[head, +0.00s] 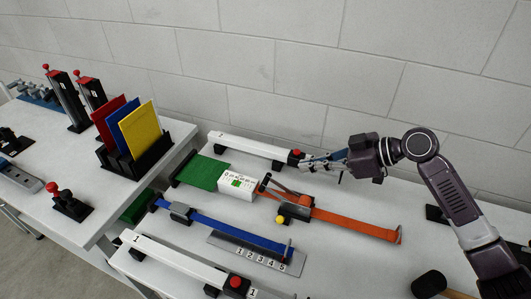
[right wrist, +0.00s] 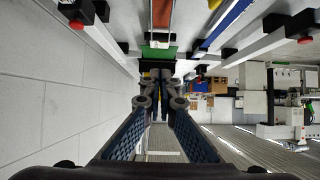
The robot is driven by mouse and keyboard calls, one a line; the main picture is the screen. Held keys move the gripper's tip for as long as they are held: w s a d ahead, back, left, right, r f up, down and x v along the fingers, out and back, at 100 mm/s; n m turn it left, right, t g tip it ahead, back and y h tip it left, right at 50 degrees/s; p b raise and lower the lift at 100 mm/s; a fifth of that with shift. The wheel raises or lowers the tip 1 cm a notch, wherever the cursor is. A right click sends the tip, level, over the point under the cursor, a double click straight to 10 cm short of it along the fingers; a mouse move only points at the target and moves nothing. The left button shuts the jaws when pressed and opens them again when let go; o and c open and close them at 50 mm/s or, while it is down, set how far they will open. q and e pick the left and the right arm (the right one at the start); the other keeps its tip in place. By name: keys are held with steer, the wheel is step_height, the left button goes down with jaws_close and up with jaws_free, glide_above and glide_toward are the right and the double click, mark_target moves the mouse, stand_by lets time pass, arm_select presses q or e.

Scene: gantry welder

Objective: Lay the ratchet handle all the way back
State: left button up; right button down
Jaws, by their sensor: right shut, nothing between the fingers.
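The ratchet (head: 296,211) sits on an orange strap (head: 355,226) on the white table, with a yellow knob (head: 279,220) at its front. Its dark handle (head: 288,188) rises at a slant from the ratchet, its raised end toward the left with orange on it. My right gripper (head: 312,162) is shut and empty, above and behind the ratchet, pointing left and apart from the handle. In the right wrist view my closed fingers (right wrist: 165,90) show no object between them. There the orange strap (right wrist: 161,14) shows at the top. My left gripper is not in view.
A white rail with a red knob (head: 296,153) lies close under my right gripper. A blue strap (head: 230,229) and numbered plate (head: 256,254) lie in front. A black mallet (head: 430,283) lies at the front right.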

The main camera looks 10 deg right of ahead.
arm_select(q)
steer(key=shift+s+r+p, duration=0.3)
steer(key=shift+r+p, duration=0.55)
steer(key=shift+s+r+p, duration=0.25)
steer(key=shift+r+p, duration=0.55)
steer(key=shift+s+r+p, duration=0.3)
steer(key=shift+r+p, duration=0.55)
arm_select(e)
steer(key=d+f+x, duration=0.1)
steer(key=x, duration=1.1)
steer(key=shift+s+a+f, duration=0.15)
steer(key=shift+a+f, duration=0.1)
steer(key=shift+f, duration=0.35)
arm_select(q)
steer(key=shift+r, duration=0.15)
